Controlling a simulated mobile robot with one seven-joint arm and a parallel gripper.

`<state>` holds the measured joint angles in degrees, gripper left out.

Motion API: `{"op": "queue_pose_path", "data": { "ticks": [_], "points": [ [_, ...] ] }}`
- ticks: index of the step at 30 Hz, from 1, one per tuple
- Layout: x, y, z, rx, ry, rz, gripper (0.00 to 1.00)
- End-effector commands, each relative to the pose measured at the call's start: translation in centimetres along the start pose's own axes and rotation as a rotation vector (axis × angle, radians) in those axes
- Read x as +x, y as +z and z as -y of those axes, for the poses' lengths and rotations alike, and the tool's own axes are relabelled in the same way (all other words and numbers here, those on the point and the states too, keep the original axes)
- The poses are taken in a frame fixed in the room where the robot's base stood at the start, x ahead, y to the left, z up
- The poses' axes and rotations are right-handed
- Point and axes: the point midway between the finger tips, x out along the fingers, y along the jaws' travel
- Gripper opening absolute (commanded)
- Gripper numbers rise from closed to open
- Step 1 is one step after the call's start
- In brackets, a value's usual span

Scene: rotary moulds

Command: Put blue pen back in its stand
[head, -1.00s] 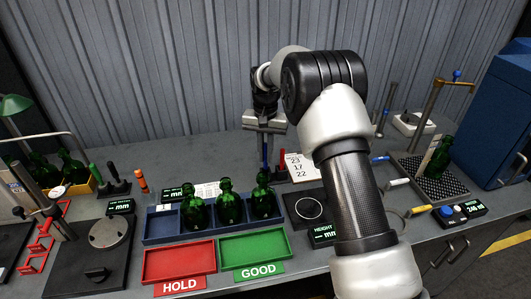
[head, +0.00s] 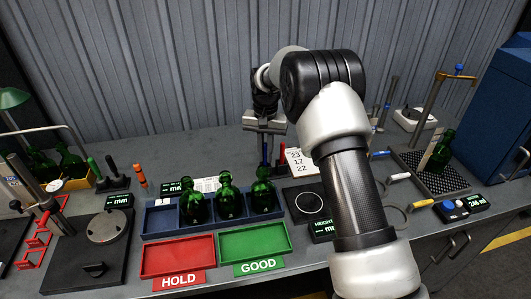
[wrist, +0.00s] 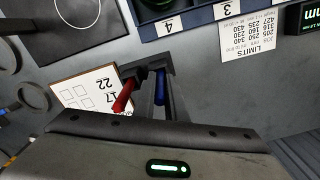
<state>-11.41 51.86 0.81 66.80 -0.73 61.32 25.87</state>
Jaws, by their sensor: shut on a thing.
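My gripper (head: 264,130) points down at the back middle of the bench, behind the green bottles. It is shut on the blue pen (head: 264,150), which stands upright below it. In the wrist view the blue pen (wrist: 160,87) shows between the dark fingers (wrist: 160,100). A red pen (head: 281,156) stands just right of it; in the wrist view the red pen (wrist: 124,95) is beside the fingers, apart from the blue one. The lower end of the blue pen and any stand under it are hidden or too dark to make out.
A white number card (head: 300,161) is close right of the pens. The blue rack (head: 160,222) with green bottles (head: 228,203) stands in front. A red HOLD tray (head: 178,255) and green GOOD tray (head: 255,241) lie nearer. Bare bench lies behind and left of my gripper.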

Motion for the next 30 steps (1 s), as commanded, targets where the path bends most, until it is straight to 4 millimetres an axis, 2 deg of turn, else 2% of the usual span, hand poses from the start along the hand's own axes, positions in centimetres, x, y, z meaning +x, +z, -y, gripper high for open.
{"op": "queue_pose_path", "data": {
  "ticks": [11,12,16,25,30],
  "points": [
    [0.4,0.0,0.0,0.000,0.000,0.000,0.00],
    [0.3,0.0,0.0,0.000,0.000,0.000,0.13],
    [0.3,0.0,0.0,0.000,0.000,0.000,0.33],
    [0.2,0.0,0.0,0.000,0.000,0.000,0.33],
    [-1.6,-0.1,0.0,0.000,-0.001,-0.003,0.33]
  ]
}}
